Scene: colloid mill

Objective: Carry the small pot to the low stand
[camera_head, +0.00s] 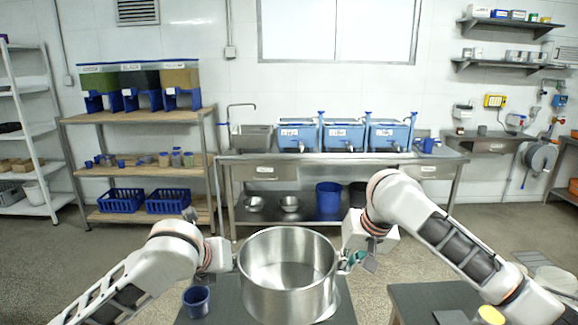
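A wide steel pot (289,285), open and empty, is upright at the bottom centre, over a dark grey top (342,308). I cannot tell whether it rests on that top or is held just above it. My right gripper (356,262) is at the pot's right side by the rim. My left gripper (230,256) is at the left side, its fingers mostly hidden. Neither finger gap shows clearly, so I cannot tell if either grips the pot. No surface is clearly identifiable as the low stand.
A dark blue cup (196,300) stands left of the pot. Another dark table (408,300) is at lower right, with a yellow-topped item (490,315) near it. A steel bench (340,158) with blue tanks and a wooden shelf (140,116) stand behind. Open floor lies between.

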